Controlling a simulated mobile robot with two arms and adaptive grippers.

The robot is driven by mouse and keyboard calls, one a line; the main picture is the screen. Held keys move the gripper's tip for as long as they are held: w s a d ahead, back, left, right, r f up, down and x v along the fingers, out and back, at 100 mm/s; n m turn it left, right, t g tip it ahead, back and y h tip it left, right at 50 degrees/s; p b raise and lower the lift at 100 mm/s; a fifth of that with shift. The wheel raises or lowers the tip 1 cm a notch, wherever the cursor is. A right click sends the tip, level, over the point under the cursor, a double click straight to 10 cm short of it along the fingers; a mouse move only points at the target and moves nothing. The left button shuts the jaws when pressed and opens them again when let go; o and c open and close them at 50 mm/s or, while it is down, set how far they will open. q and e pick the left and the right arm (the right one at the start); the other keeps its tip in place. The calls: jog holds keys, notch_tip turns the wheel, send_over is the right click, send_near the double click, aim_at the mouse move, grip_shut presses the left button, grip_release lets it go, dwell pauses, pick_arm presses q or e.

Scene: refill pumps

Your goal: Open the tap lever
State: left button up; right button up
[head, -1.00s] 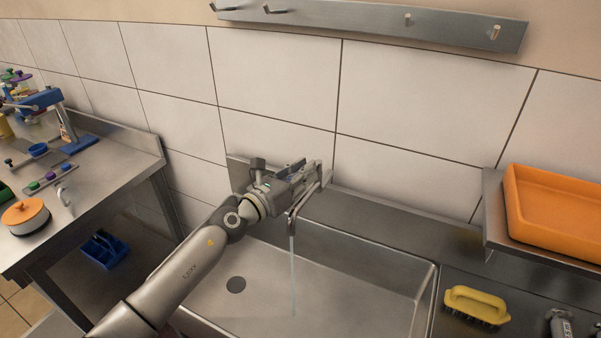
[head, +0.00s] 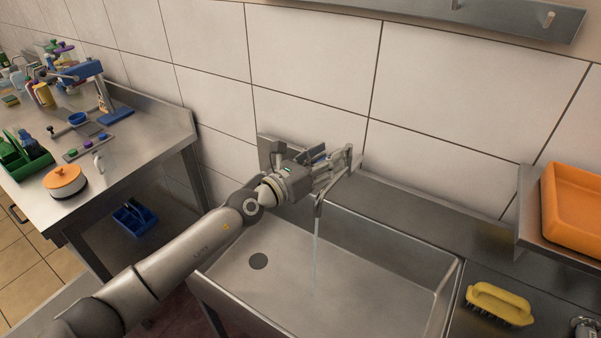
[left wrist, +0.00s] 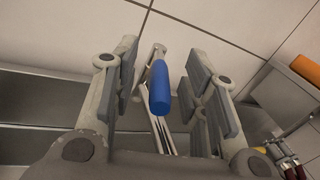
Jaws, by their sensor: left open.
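The tap lever has a blue handle (left wrist: 160,88) and shows in the left wrist view between my gripper's two fingers, with visible gaps on both sides. My left gripper (left wrist: 163,70) is open around it. In the head view the left gripper (head: 342,172) is at the tap against the wall and hides most of it. The tap's spout (head: 318,206) shows below the fingers, and a thin stream of water (head: 315,255) falls from it into the sink. My right gripper is not in view.
The steel sink (head: 400,254) lies below the tap. A yellow brush (head: 499,302) lies on the counter to its right, with an orange tray (head: 578,222) on a raised shelf behind. At left a steel table holds an orange-lidded pot (head: 66,181) and other items.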

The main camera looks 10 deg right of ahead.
pick_arm(q)
jog(key=v, duration=0.9)
jog(key=shift+s, duration=0.15)
jog(key=shift+r, duration=0.1)
